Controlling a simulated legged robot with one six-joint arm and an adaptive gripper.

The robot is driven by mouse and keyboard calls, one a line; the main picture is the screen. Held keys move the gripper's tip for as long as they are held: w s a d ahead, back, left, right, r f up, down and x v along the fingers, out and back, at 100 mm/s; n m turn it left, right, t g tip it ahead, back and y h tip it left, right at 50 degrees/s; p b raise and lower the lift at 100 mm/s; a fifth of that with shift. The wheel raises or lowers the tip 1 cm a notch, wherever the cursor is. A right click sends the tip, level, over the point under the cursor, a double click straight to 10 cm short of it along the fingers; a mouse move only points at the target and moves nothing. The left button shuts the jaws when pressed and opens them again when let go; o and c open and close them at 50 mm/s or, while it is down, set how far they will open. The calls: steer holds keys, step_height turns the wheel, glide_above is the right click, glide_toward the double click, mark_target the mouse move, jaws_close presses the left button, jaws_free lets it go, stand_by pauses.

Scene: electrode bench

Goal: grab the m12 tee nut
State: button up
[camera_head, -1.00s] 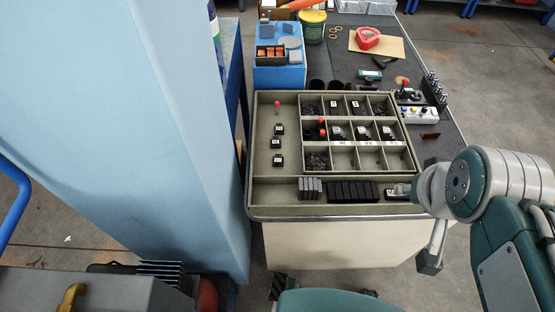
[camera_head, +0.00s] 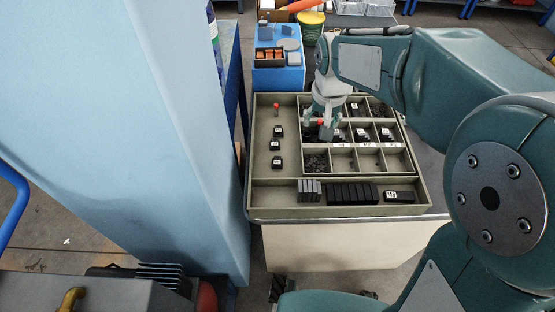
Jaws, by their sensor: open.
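Small black blocks with white labels, which look like tee nuts, lie in the tray (camera_head: 436,205). One labelled block (camera_head: 278,131) is at the top of the left column, with another (camera_head: 276,146) and a third (camera_head: 277,162) below it. More stand in the divided insert, such as one (camera_head: 361,135) in the middle row. A larger labelled block (camera_head: 398,196) lies in the front strip. The labels are too small to read, so I cannot tell which is M12. My gripper (camera_head: 318,128) points down, open, over the insert's left middle compartment, partly hiding it. A red-topped piece (camera_head: 320,122) shows by its fingers.
A red-topped pin (camera_head: 277,108) stands at the tray's upper left. A blue box (camera_head: 279,76) stands behind the tray. A light blue column (camera_head: 170,140) rises close on the left.

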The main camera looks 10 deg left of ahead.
steer(key=w+a+f+g, duration=0.2)
steer(key=w+a+f, duration=0.2)
steer(key=a+f, duration=0.85)
glide_above(277, 160)
steer(key=shift+n+h, duration=0.3)
steer(key=f, duration=0.6)
steer(key=shift+s+a+f, duration=0.15)
steer(key=shift+s+a, duration=0.15)
steer(key=shift+s, duration=0.05)
steer(key=f, duration=0.5)
steer(key=shift+w+d+f, duration=0.1)
steer(key=shift+w+d, duration=0.15)
steer(key=shift+w, duration=0.1)
jaws_close()
